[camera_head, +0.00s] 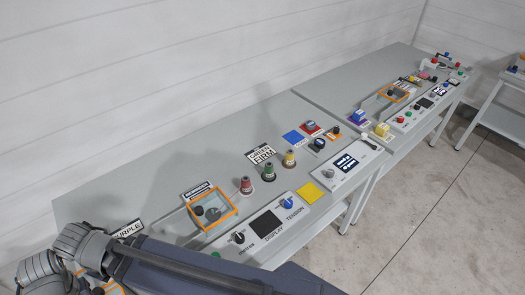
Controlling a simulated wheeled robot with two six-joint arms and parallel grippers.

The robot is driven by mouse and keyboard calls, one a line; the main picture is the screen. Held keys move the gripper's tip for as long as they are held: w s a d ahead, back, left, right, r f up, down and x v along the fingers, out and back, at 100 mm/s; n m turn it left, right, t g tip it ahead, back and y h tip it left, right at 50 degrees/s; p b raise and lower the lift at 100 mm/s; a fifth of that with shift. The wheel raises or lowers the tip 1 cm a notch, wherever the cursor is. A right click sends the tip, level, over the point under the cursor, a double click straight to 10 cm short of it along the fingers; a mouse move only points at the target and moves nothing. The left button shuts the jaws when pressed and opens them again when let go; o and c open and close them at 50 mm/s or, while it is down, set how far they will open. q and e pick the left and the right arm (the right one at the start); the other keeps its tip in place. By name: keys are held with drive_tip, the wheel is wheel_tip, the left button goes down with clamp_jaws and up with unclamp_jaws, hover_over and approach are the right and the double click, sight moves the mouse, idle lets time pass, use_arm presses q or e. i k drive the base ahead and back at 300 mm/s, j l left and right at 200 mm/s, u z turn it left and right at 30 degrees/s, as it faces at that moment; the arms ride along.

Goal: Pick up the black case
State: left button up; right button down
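I cannot make out a black case anywhere in the head view. A flat black square (268,222) sits on the near control panel above the word DISPLAY. A second small dark square (425,103) lies on the far panel. Part of my own arm crosses the lower left corner and covers the near end of the table. No fingertips of either gripper show.
The near grey table (110,190) carries an orange-framed clear box (212,211), red, green and yellow spools (268,172), a yellow square (311,192) and a blue square (293,137). A far table (345,92) holds similar panels. Open floor (440,220) lies right.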

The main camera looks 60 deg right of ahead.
sight(319, 143)
drive_tip(key=z, duration=2.45)
